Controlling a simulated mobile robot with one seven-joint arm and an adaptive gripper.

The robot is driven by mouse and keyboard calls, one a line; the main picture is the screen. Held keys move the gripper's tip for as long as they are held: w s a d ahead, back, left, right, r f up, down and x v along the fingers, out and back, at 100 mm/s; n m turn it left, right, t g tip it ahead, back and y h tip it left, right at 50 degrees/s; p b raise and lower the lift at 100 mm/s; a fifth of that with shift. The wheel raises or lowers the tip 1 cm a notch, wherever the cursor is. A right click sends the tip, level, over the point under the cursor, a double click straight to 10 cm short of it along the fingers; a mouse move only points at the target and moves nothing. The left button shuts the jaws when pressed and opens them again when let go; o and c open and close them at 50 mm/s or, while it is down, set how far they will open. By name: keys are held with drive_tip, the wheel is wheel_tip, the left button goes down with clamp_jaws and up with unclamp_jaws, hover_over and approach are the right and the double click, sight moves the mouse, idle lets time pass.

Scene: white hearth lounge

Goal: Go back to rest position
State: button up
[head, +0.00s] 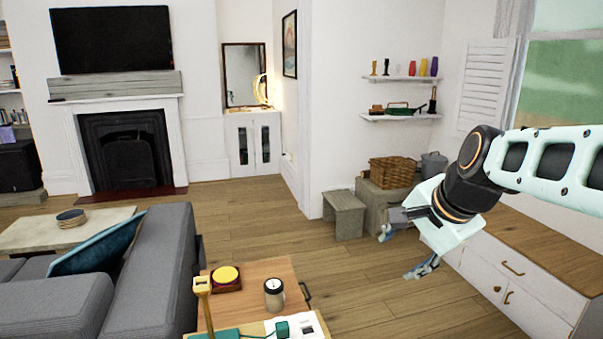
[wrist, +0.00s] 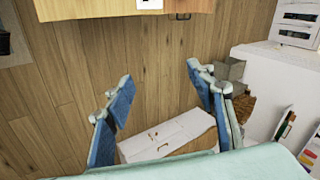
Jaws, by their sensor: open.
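My gripper (head: 407,251) is at the right of the head view, at the end of my raised arm, pointing down. Its two fingers are spread apart with nothing between them. The gripper appears clear of the furniture and touches nothing that I can see.
A small wooden table (head: 255,270) with a dark jar (head: 274,294) and a yellow-topped item (head: 226,277) is at the bottom centre. A white cabinet (head: 510,285) stands at the right, a grey sofa (head: 150,285) at the left. Open floor (head: 385,295) lies between table and cabinet.

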drive_tip(key=s+a+f+n+h+b, duration=0.1)
drive_tip(key=s+f+n, duration=0.25)
drive_tip(key=s, duration=0.25)
drive_tip(key=s+a+f+n+g+b, duration=0.1)
drive_tip(key=s+a+f+n, duration=0.1)
drive_tip(key=s+n, duration=0.35)
drive_tip(key=s+a+f+n+h, duration=0.1)
drive_tip(key=s+f+n, duration=0.2)
drive_tip(key=s, duration=0.3)
wheel_tip(320, 180, up, 21)
drive_tip(key=p, duration=2.1)
drive_tip(key=shift+a+r, duration=0.2)
drive_tip(key=shift+a, duration=0.05)
